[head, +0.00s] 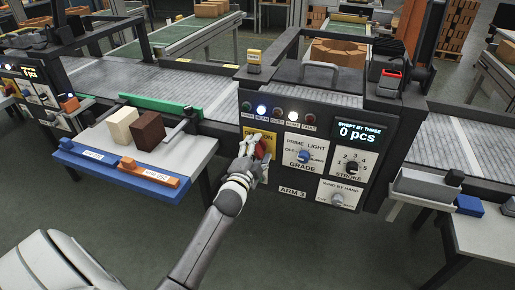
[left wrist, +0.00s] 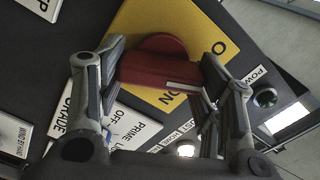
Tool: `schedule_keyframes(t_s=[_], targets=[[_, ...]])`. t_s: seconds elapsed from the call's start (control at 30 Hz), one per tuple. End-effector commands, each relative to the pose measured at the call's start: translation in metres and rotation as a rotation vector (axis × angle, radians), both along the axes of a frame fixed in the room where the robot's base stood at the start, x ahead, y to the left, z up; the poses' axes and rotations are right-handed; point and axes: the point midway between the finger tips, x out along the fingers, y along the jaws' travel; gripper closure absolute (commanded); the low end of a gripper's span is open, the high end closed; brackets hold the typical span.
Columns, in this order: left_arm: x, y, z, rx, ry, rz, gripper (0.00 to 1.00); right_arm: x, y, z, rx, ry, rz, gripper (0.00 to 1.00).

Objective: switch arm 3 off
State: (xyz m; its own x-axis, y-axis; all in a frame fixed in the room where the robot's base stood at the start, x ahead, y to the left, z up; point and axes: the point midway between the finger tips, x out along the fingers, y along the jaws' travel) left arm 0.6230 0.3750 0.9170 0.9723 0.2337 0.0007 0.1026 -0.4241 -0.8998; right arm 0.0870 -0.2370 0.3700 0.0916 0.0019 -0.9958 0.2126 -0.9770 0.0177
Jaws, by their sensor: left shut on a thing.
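The black control panel marked ARM 3 (head: 292,192) stands in the middle of the head view. Its red rotary knob (left wrist: 155,68) sits on a yellow plate (left wrist: 205,28); in the head view the knob (head: 264,147) is partly covered by my gripper. My left gripper (head: 256,149) has its fingers on either side of the knob, shut on it. In the left wrist view, the knob's white mark lies near the word ON; another label starting with O is partly cut off. My right gripper is not in view.
The panel also carries a grade dial (head: 304,157), a stroke dial (head: 351,167) and a display (head: 358,132) reading 0 pcs. A side table with a blue tray (head: 120,175) and two blocks stands left of my arm.

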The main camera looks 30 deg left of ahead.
Motion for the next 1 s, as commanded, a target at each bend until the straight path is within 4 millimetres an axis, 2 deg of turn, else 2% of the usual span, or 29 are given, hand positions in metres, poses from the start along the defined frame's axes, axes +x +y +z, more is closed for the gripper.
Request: schedule_keyframes(t_s=[0.2,0.43,1.0], targets=[[0.0,0.001,0.001,-0.163,-0.035,0.001,0.63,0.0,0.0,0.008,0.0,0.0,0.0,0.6],[-0.001,0.001,0.0,-0.277,-0.062,0.001,0.63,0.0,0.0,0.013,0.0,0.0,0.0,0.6],[-0.001,0.001,-0.001,-0.344,-0.078,0.001,0.63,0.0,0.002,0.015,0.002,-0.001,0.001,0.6]])
